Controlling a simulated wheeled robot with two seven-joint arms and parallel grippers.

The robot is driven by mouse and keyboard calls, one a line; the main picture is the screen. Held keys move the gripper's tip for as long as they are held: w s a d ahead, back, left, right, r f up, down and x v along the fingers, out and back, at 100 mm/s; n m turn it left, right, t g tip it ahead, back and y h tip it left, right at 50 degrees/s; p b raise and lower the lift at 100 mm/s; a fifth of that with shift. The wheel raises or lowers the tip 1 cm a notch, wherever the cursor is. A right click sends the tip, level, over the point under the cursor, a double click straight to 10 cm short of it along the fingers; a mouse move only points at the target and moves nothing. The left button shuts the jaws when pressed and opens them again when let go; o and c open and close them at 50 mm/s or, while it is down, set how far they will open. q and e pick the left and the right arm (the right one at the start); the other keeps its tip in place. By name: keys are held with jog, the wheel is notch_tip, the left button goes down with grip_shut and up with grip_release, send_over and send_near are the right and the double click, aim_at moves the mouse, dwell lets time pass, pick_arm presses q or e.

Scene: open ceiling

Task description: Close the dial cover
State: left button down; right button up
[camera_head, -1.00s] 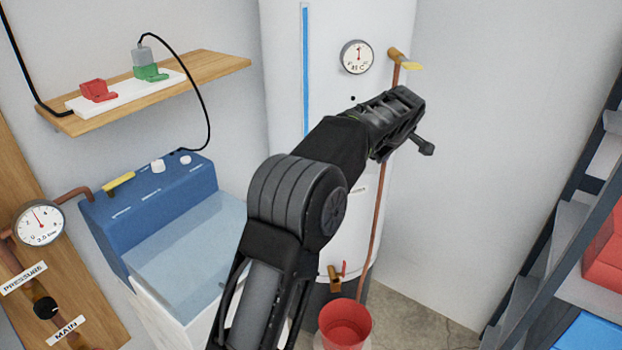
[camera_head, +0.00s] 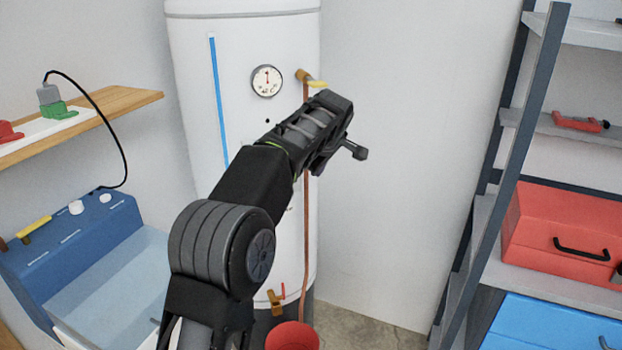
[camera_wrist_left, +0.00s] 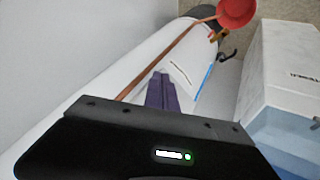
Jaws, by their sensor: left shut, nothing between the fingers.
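No part that I can clearly tell as a dial cover shows. A round dial gauge (camera_head: 266,81) is on the upper front of the white tank (camera_head: 270,30). A blue control unit (camera_head: 75,250) with white knobs (camera_head: 76,207) stands at the left, with a clear bluish panel (camera_head: 115,290) in front of it; whether this is the cover, I cannot tell. My left gripper (camera_head: 325,125) is in front of the tank, below and right of the gauge. In the left wrist view its purple fingers (camera_wrist_left: 161,92) are shut and empty, with the tank beyond them. My right gripper is out of view.
A copper pipe (camera_head: 304,240) runs down the tank to a red bucket (camera_head: 292,336). A wooden shelf (camera_head: 110,103) with plugs is at the left. A rack (camera_head: 500,170) with a red toolbox (camera_head: 560,235) is at the right. Floor (camera_head: 375,315) shows between tank and rack.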

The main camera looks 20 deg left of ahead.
pick_arm(q)
jog(key=d+r, duration=0.1)
jog(key=r, duration=0.1)
jog(key=d+r, duration=0.2)
jog(key=shift+s+d, duration=0.2)
dwell(0.3)
